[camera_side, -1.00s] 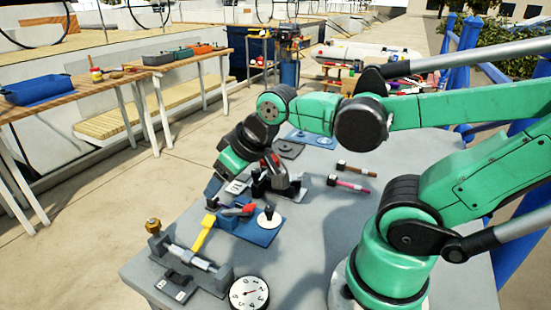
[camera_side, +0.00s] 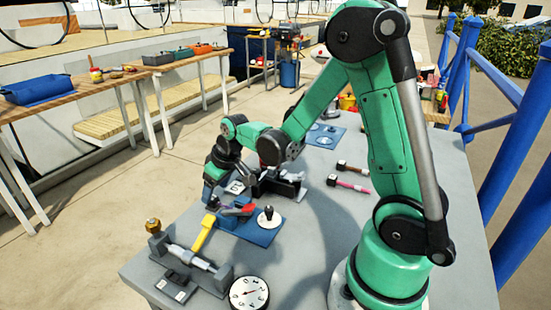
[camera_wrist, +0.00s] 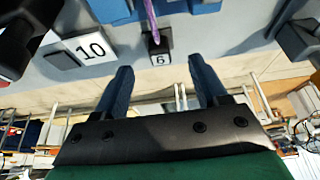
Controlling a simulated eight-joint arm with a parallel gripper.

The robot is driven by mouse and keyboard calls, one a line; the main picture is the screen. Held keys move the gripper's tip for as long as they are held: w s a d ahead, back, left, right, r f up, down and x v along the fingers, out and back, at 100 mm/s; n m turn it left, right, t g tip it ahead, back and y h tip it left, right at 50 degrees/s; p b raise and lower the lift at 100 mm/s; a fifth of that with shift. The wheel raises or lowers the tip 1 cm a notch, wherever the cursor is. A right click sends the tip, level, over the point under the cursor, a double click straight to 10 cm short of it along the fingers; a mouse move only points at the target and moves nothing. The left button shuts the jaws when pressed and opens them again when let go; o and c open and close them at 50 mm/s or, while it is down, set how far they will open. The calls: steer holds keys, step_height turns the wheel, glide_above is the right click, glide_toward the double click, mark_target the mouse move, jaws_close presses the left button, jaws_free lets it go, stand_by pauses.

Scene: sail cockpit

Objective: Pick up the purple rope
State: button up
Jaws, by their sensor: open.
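The purple rope (camera_wrist: 151,18) shows in the wrist view as a thin purple strand at the top edge, ending near a dark block marked 6 (camera_wrist: 160,48). Its upper part is cut off by the frame. My gripper (camera_wrist: 159,66) is open and empty, its two blue fingers spread apart just below that block in the picture. The rope's end lies beyond the fingertips and roughly between them, not in the grip. In the side view my gripper (camera_side: 208,192) points down at the table's left edge, beside a blue base plate. I cannot pick out the rope there.
A plate marked 10 (camera_wrist: 91,47) is left of the rope. A clamp device (camera_side: 188,258) and a dial (camera_side: 249,293) stand at the table's front.

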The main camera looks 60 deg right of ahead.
mark_target(213, 197)
steer(key=shift+x, duration=1.55)
steer(key=shift+c, duration=0.2)
jaws_close()
